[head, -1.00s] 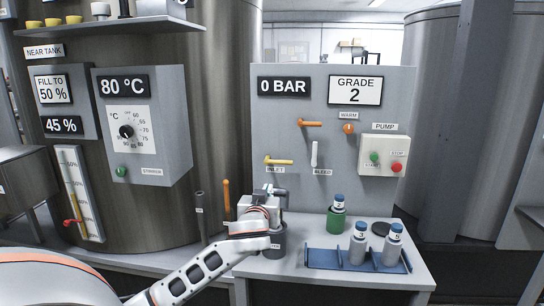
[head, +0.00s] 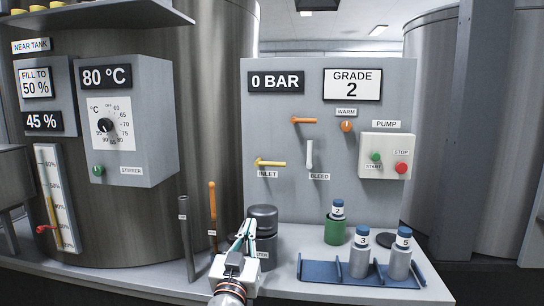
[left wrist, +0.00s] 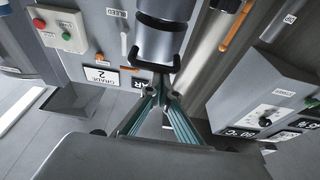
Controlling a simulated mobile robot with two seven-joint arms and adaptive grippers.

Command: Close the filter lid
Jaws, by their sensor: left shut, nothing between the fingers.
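The filter (head: 266,250) is a dark grey upright cylinder on the bench, in front of the grey panel. Its dark rounded lid (head: 263,212) sits upright on top, in line with the body. The lid's seating is partly hidden by my gripper. My left gripper (head: 248,228) is shut and empty at the filter's near left side, with its fingertips close to the lid's lower edge. I cannot tell whether they touch. In the left wrist view the filter (left wrist: 157,45) stands just beyond the closed fingertips (left wrist: 161,78). My right gripper is not in view.
Left of the filter stand an orange-handled rod (head: 212,205) and a grey tube (head: 186,235). To the right are a green holder (head: 335,231) with bottle 2, a dark disc (head: 388,240), and a blue rack (head: 325,272) with bottles 3 and 5. The inlet handle (head: 270,163) is above.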

